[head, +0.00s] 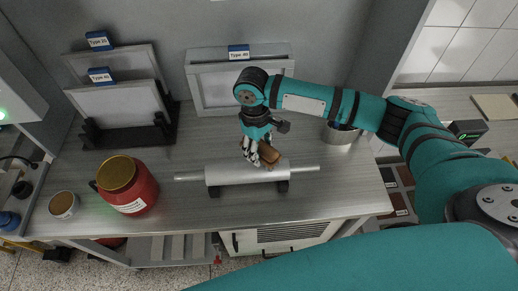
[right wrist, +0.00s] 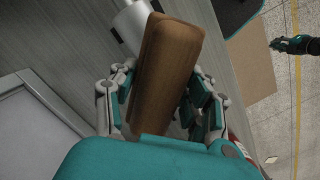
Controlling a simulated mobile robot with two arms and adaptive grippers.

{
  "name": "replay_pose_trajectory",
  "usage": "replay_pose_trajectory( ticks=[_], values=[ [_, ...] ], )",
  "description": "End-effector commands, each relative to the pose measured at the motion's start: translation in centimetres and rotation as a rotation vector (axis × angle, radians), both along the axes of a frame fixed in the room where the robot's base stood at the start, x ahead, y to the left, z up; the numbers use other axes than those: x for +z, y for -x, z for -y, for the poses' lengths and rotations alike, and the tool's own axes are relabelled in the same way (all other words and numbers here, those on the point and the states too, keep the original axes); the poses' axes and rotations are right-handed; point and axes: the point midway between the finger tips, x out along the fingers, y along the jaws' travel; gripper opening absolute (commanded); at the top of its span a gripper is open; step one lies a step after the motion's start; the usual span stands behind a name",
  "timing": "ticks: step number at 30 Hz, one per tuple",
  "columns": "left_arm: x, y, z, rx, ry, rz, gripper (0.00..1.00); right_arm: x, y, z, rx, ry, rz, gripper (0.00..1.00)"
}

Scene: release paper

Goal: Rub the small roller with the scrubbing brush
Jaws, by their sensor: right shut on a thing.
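The small roller (head: 232,175) is a pale cylinder with thin end shafts, lying level on dark supports on the grey bench. My right gripper (head: 254,150) is shut on the scrubbing brush (head: 268,155), a brown wooden block, over the roller's right half. Whether the brush touches the roller is not clear. In the right wrist view the brush (right wrist: 165,75) stands between the fingers, and part of the roller (right wrist: 132,25) shows behind it. A teal arm end with dark tips, likely my left gripper (right wrist: 285,45), shows at the upper right; its opening is unclear.
A red jar with a gold lid (head: 128,187) and a small brown-topped tub (head: 64,204) stand at the left. Framed panels (head: 115,103) lean at the back left, and another panel (head: 212,90) stands behind the roller. A metal bowl (head: 340,136) sits at the right.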

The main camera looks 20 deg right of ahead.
Motion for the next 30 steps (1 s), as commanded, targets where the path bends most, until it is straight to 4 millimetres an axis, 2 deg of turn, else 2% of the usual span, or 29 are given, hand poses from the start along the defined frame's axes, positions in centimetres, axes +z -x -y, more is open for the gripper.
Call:
replay_pose_trajectory(
  ticks=[1, 10, 27, 30],
  values=[
    [1.0, 0.0, 0.0, 0.0, 0.0, 0.0, 0.0, 0.9, -0.1, 0.1, -0.001, 0.0, 0.0, 0.18],
    [3.1, 0.0, 0.4, 0.001, 0.005, 0.0, 0.0, 3.0, -0.5, 0.7, -0.003, 0.0, 0.001, 0.18],
    [3.0, 0.0, 0.7, 0.0, 0.008, 0.0, 0.0, 2.9, -0.6, 0.7, -0.003, 0.0, 0.001, 0.18],
    [2.3, 0.0, 0.7, 0.0, 0.008, 0.0, 0.0, 2.6, -0.4, 0.7, -0.016, -0.003, 0.002, 0.18]
  ],
)
